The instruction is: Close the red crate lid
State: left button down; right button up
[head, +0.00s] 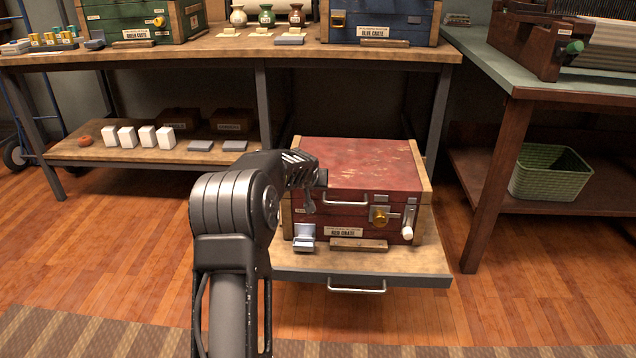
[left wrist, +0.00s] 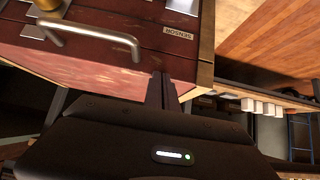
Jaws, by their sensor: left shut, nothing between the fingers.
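The red crate (head: 360,231) stands on a low pull-out shelf. Its worn red lid (head: 370,163) lies flat over the top; I cannot tell whether it is fully seated. On the front are a metal lid handle (head: 345,203), a brass knob (head: 379,216) and a white-tipped lever (head: 407,228). My left gripper (head: 316,193) is at the lid's front left edge, shut and empty. In the left wrist view, its dark fingers (left wrist: 160,92) are close to the lid (left wrist: 100,75) beside the handle (left wrist: 95,36); contact is unclear. My right gripper is out of view.
The pull-out shelf (head: 410,265) has bare room in front. The workbench (head: 215,50) above holds the green crate (head: 135,15) and blue crate (head: 380,25). White boxes (head: 145,136) stand on its lower shelf. At right, a table (head: 500,70) has a green basket (head: 550,173) beneath.

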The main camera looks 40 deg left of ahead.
pick_arm(q)
jog(key=shift+s+d+f+g, duration=0.15)
jog(key=shift+s+f, duration=0.1)
jog(key=shift+f, duration=0.5)
jog(key=shift+s+d+f+g, duration=0.1)
jog(key=shift+s+f+g, duration=0.1)
jog(key=shift+f, duration=0.5)
notch_tip(320, 180, up, 6)
jog(key=p, duration=0.3)
jog(key=s+d+f+b, duration=0.1)
jog(key=s+d+f, duration=0.2)
jog(key=s+d, duration=0.2)
jog(key=shift+s+b, duration=0.35)
jog(key=shift+s, duration=0.45)
jog(key=shift+d, duration=0.1)
jog(key=shift+r, duration=0.1)
